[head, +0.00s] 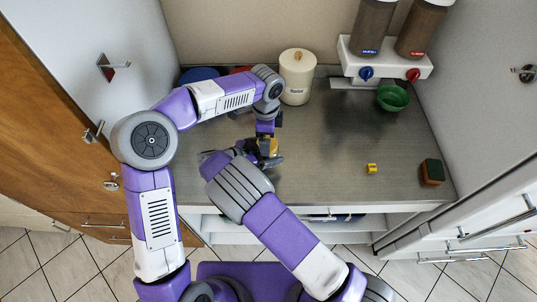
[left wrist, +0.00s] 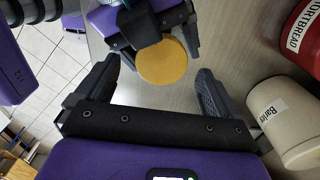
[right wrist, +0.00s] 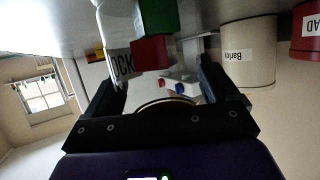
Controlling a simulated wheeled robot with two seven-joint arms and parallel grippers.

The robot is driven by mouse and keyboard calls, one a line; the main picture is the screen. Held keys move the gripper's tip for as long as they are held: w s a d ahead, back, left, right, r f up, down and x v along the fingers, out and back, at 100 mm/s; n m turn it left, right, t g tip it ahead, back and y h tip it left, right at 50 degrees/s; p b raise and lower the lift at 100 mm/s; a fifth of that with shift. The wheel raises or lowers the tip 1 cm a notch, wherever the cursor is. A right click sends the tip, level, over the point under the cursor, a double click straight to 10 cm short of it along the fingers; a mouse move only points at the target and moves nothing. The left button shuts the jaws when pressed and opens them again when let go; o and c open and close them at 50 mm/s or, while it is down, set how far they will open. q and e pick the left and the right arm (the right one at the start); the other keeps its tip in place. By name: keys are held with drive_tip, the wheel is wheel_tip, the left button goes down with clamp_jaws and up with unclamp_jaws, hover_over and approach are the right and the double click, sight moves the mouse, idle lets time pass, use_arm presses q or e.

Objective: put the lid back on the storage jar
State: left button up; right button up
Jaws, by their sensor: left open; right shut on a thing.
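A round yellow-tan disc, apparently the lid (left wrist: 162,62), is held in my right gripper (head: 275,157). In the right wrist view only a thin curved edge shows between the fingers (right wrist: 160,90). My left gripper (head: 265,130) is open, with its fingers on either side of the disc in the left wrist view; contact cannot be told. The cream storage jar (head: 296,85) labelled Barley stands upright at the back of the counter, with a small tan knob-like spot on top. It also shows in the left wrist view (left wrist: 290,130) and right wrist view (right wrist: 247,60). Both grippers are apart from it.
A red tin (left wrist: 305,40) stands beside the jar. A dispenser (head: 385,58), green bowl (head: 393,98), small yellow object (head: 371,168) and green-brown sponge (head: 432,172) are to the right. Cabinet doors flank the counter (head: 330,165), whose middle right is mostly clear.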

use_arm(q)
drive_tip(key=shift+r, duration=0.85)
use_arm(e)
drive_tip(key=shift+s, duration=0.1)
use_arm(q)
drive_tip(key=shift+d, duration=0.1)
drive_tip(key=shift+c, duration=0.3)
use_arm(e)
drive_tip(key=shift+a, duration=0.1)
use_arm(q)
drive_tip(key=n, duration=0.1)
drive_tip(key=r+n, duration=0.1)
drive_tip(key=n, duration=0.2)
drive_tip(key=shift+r+n, duration=0.35)
drive_tip(key=shift+n, duration=0.05)
drive_tip(key=n, duration=0.1)
drive_tip(key=r+n, duration=0.1)
drive_tip(key=n, duration=0.2)
drive_tip(key=shift+r+n, duration=0.4)
drive_tip(key=shift+f, duration=4.05)
